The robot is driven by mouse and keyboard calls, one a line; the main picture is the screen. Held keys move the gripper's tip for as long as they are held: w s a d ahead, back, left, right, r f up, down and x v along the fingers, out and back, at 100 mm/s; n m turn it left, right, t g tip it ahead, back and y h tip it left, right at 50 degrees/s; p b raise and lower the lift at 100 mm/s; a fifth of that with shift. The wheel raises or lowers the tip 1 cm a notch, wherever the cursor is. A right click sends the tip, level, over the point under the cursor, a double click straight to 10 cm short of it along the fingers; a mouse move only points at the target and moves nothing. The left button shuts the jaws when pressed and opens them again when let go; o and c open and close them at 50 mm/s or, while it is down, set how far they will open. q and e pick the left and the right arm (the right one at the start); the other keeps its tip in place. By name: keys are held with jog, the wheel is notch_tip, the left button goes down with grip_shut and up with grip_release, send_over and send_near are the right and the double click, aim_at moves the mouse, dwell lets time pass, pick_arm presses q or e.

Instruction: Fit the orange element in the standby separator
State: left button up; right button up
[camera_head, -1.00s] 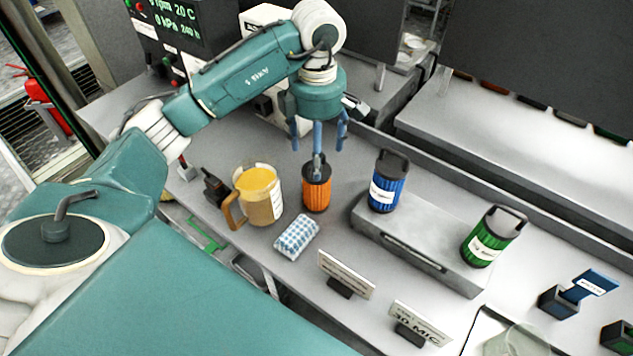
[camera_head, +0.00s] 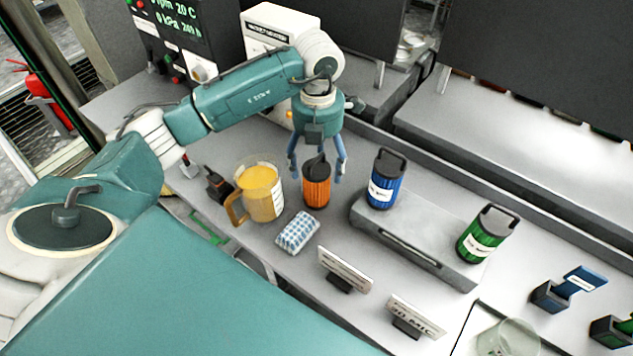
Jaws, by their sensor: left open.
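The orange element (camera_head: 316,187) stands upright on the grey bench, with a dark cap and handle on top. My left gripper (camera_head: 316,172) is open at the top of the orange element, its blue-grey fingers spread to either side of the cap. I cannot tell whether any finger touches it. No part that I can clearly name as the standby separator shows. My right gripper is not in view.
A jug of amber liquid (camera_head: 261,194) stands just left of the orange element, with a checked cloth (camera_head: 297,233) in front. A blue element (camera_head: 385,180) and a green element (camera_head: 485,236) stand on a grey block (camera_head: 410,245) to the right. Small signs (camera_head: 345,268) stand at the front.

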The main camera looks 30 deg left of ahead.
pick_arm(q)
notch_tip(320, 180, down, 4)
jog(key=shift+s+a+f+p, duration=0.15)
jog(key=shift+f+p, duration=0.1)
jog(key=shift+p, duration=0.75)
jog(key=shift+f, duration=0.25)
jog(key=c, duration=1.5)
jog(key=shift+o, duration=0.2)
jog(key=shift+r, duration=0.1)
